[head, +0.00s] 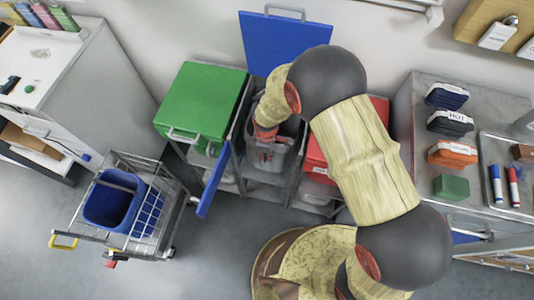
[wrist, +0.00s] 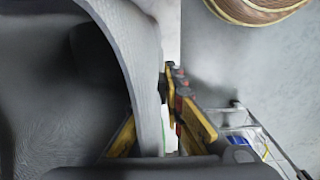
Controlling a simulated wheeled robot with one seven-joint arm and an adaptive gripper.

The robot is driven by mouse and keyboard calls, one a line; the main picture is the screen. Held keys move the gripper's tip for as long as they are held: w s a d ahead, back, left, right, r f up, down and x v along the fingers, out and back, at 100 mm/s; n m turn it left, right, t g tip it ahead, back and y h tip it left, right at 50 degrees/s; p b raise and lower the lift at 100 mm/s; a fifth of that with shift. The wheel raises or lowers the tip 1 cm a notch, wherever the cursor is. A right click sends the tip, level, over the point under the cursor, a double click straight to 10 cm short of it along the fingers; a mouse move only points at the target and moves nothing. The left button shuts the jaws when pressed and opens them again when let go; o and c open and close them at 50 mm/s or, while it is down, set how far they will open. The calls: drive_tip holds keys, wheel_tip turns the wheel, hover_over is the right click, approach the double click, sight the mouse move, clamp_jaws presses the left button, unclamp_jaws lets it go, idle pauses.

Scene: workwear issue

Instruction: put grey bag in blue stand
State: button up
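The blue stand is the open frame (head: 236,137) between the green and red stands, with its blue lid (head: 284,42) raised against the wall. The grey bag (head: 287,131) is in the opening of this frame, partly hidden by my arm. In the wrist view the grey bag (wrist: 60,120) fills the left side, its mouth open and dark inside. My gripper (head: 265,133) is at the bag's left rim. The bag's bottom is hidden.
A green-lidded stand (head: 205,100) is left and a red-lidded one (head: 318,150) right, close on both sides. A wire cart with a blue bucket (head: 110,205) stands at front left. A grey counter (head: 425,120) is at the right. The floor (head: 215,250) in front is clear.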

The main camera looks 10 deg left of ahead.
drive_tip(key=o, duration=0.5)
wheel_tip(320, 180, up, 12)
idle(0.6)
drive_tip(key=shift+s, duration=0.1)
